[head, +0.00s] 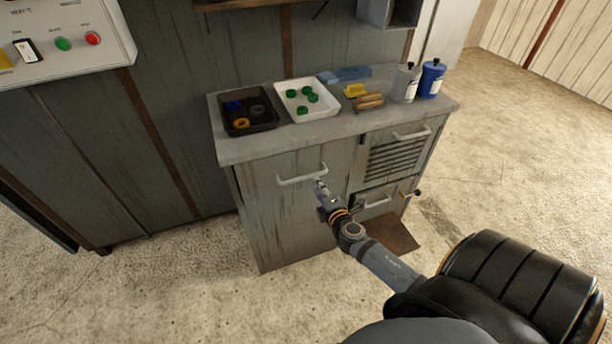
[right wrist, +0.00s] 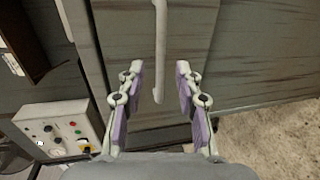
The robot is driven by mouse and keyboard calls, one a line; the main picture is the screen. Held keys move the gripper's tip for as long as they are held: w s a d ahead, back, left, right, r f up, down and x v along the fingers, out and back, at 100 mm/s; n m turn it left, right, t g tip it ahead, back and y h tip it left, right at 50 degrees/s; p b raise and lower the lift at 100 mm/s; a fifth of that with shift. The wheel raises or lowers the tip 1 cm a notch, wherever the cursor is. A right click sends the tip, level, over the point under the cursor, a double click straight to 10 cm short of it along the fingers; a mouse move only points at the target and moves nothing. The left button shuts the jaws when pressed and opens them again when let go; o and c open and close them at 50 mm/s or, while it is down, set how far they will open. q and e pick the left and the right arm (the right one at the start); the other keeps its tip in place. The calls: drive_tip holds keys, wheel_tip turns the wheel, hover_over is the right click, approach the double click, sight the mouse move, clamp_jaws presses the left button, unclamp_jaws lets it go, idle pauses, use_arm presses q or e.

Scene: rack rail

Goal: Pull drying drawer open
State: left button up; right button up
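A grey cabinet (head: 290,235) stands against the wall. Its large left front panel has a pale bar handle (head: 300,178). At the right are a louvred front (head: 396,157) with a handle (head: 411,134) above and a lower front with another handle (head: 376,202). No label shows which is the drying drawer. My right gripper (head: 319,184) is at the right end of the left panel's handle. In the right wrist view, this gripper (right wrist: 160,68) is open, with the handle (right wrist: 160,35) appearing between its fingers; contact cannot be told. My left gripper is not in view.
On the cabinet top are a black tray (head: 221,115), a white tray (head: 281,97) with green pieces, a brown item (head: 369,102) and two bottles (head: 406,84). A control panel (head: 110,50) is at the upper left.

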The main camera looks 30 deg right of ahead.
sight(309, 176)
drive_tip(key=x, duration=0.8)
drive_tip(key=shift+w, duration=0.15)
clamp_jaws()
drive_tip(key=shift+f, duration=0.1)
